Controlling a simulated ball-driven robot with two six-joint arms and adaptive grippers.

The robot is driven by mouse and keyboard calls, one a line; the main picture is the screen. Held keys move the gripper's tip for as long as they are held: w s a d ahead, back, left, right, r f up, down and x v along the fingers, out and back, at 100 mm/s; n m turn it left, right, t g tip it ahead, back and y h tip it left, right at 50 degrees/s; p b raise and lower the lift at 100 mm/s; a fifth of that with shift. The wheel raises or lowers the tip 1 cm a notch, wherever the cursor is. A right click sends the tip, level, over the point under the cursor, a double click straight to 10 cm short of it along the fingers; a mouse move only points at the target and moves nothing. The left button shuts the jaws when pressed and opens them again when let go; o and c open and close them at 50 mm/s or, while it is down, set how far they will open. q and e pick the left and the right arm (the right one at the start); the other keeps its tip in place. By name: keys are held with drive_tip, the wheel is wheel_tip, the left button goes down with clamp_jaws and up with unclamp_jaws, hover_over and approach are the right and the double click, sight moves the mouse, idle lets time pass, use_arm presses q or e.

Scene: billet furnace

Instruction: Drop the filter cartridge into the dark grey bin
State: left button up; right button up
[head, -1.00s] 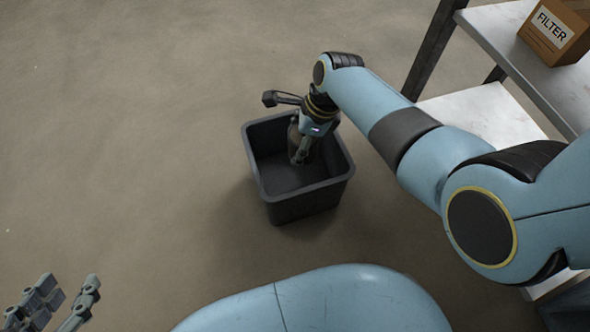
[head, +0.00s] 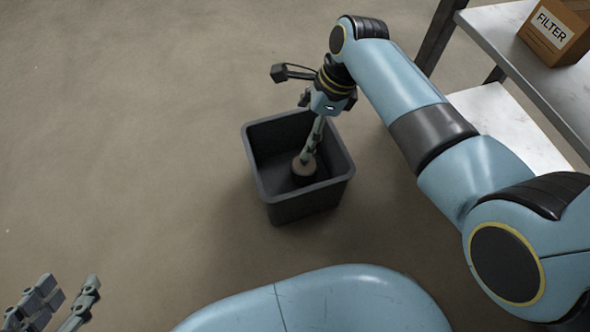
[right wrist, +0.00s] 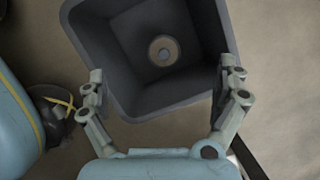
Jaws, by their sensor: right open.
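The dark grey bin (head: 262,185) stands on the floor in the middle of the head view; its rim and inside fill the top of the right wrist view (right wrist: 110,62). The filter cartridge (head: 303,172) is inside the bin, a short brownish cylinder. In the right wrist view the cartridge (right wrist: 164,50) shows its round end with a dark centre hole, apart from the fingers. My right gripper (head: 308,150) is over the bin, open and empty, also in the right wrist view (right wrist: 162,95). My left gripper (head: 60,300) is at the lower left, fingers apart and empty.
A metal shelf (head: 510,50) stands at the right with a brown box (head: 555,32) marked FILTER on its upper board. The floor left of the bin is clear.

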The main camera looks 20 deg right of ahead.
drive_tip(key=v, duration=0.5)
drive_tip(key=shift+r, duration=0.15)
